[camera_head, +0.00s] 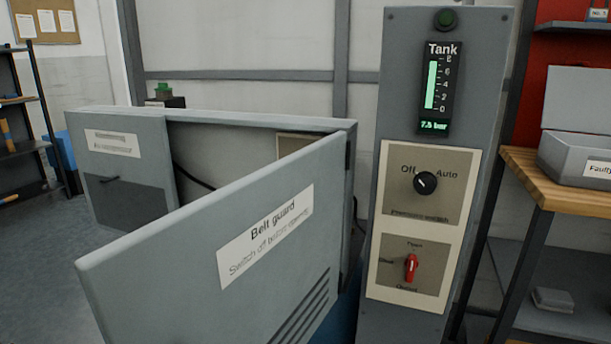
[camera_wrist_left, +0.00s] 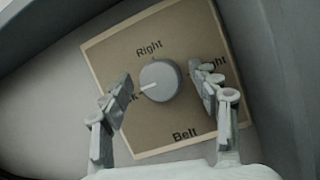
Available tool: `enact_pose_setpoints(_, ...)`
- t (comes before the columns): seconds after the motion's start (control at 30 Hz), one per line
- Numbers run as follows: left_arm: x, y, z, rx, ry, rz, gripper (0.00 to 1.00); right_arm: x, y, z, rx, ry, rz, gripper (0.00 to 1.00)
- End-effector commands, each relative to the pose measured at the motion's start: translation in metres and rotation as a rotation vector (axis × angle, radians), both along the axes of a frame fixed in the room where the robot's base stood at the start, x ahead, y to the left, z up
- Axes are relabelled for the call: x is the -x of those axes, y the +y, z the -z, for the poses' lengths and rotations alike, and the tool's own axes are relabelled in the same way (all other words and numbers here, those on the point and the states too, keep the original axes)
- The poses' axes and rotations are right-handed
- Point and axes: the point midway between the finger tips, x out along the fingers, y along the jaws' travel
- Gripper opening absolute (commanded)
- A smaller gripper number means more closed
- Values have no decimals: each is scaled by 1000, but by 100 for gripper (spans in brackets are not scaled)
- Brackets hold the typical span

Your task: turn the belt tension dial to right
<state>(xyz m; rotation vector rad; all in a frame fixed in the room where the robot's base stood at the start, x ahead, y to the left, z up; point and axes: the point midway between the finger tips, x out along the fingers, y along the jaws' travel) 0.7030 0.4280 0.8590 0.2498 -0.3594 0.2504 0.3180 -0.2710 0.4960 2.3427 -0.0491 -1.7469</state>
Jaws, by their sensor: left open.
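The belt tension dial (camera_wrist_left: 160,81) is a round grey knob on a tan plate (camera_wrist_left: 150,42) in the left wrist view. The plate reads "Right" above the knob, "Belt" below, a word ending in "k" at left and a partly covered word at right. The knob's white mark points left, toward the word ending in "k". My left gripper (camera_wrist_left: 161,84) is open, one finger on each side of the knob; I cannot tell whether they touch it. In the head view the guard door hides the dial and my left gripper. My right gripper is in no view.
The grey belt guard door (camera_head: 215,255) stands swung open in front of the machine housing (camera_head: 240,120). A tank column (camera_head: 400,60) with a black Off/Auto switch (camera_head: 425,183) and a red lever (camera_head: 411,267) stands to the right. A wooden bench (camera_head: 525,170) is at far right.

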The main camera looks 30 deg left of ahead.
Motion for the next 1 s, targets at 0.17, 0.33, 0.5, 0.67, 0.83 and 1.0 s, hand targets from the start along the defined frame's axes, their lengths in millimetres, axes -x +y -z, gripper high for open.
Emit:
enact_pose_setpoints(0.17,0,0,0,0,0,0,49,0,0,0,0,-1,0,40)
enact_pose_setpoints(0.33,0,0,0,0,0,0,28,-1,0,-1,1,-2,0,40)
enact_pose_setpoints(0.5,0,0,0,0,0,0,11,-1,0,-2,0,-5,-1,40)
enact_pose_setpoints(0.67,0,0,0,-12,2,0,11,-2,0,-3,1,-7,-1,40)
enact_pose_setpoints(0.83,1,0,1,-64,15,0,11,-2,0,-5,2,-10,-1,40)
enact_pose_setpoints(1.0,1,1,1,-168,40,-1,11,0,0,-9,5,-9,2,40)
